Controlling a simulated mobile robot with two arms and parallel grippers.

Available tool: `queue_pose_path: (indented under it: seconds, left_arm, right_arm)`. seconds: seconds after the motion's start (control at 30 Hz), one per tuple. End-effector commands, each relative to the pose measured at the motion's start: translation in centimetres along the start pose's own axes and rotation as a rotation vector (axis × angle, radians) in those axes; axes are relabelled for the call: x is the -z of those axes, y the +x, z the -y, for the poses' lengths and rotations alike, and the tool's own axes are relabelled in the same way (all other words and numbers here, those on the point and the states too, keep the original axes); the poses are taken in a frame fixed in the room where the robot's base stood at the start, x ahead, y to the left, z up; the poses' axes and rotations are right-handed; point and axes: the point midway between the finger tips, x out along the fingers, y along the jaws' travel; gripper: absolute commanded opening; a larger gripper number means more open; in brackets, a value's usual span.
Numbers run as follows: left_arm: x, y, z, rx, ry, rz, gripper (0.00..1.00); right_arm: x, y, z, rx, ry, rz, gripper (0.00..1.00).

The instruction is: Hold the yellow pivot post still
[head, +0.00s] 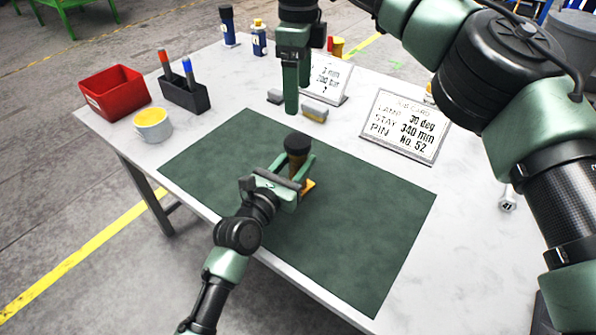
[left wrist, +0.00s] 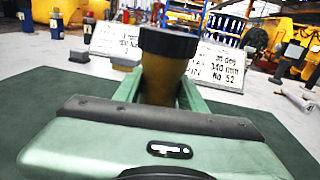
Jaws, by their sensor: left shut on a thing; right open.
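The pivot post (head: 297,166) stands upright on the green mat, with a black cap (head: 298,143) and a dark yellow-brown body. A bit of orange-yellow base (head: 309,186) shows beside it. My left gripper (head: 292,170) is shut on the post's body below the cap, one finger on each side. In the left wrist view the post (left wrist: 163,78) rises between the fingers; its lower part is hidden by my gripper. My right gripper (head: 291,108) is open and empty, above the table behind the mat. Its fingers overlap in this view.
A card (head: 404,126) reads "30 deg", "340 mm", "No. 52"; another card (head: 327,78) stands behind. A red bin (head: 114,93), marker holder (head: 185,95) and cup (head: 153,128) stand at left. The mat's front right (head: 350,250) is clear.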

Motion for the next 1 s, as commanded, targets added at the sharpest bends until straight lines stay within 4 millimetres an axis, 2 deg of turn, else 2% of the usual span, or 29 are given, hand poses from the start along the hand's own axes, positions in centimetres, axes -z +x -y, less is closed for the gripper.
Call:
queue_pose_path:
  seconds: [0.17, 0.2, 0.3, 0.67, 0.77, 1.0]
  left_arm:
    - [0.1, 0.0, 0.0, 0.000, 0.000, -0.002, 0.00]
    - [0.1, 0.0, 0.0, 0.000, 0.000, -0.002, 0.43]
    - [0.1, 0.0, 0.0, 0.000, 0.000, -0.002, 0.66]
    - [0.1, -0.4, 0.0, 0.000, -0.001, -0.001, 0.66]
    - [0.2, -1.5, 0.0, 0.000, 0.000, -0.002, 0.66]
    - [0.2, -5.7, 0.0, 0.000, -0.002, -0.003, 0.66]
  right_arm:
    - [0.0, 0.0, 0.0, 0.000, -0.001, 0.000, 0.78]
    - [0.0, 0.0, 0.0, 0.000, 0.000, 0.000, 0.78]
    - [0.0, 0.0, 0.0, 0.000, 0.000, 0.000, 0.78]
    - [0.0, 0.1, 0.0, 0.000, 0.000, 0.000, 0.78]
    - [0.0, 0.1, 0.0, 0.000, 0.000, 0.000, 0.78]
    - [0.0, 0.4, 0.0, 0.000, 0.000, 0.000, 0.78]
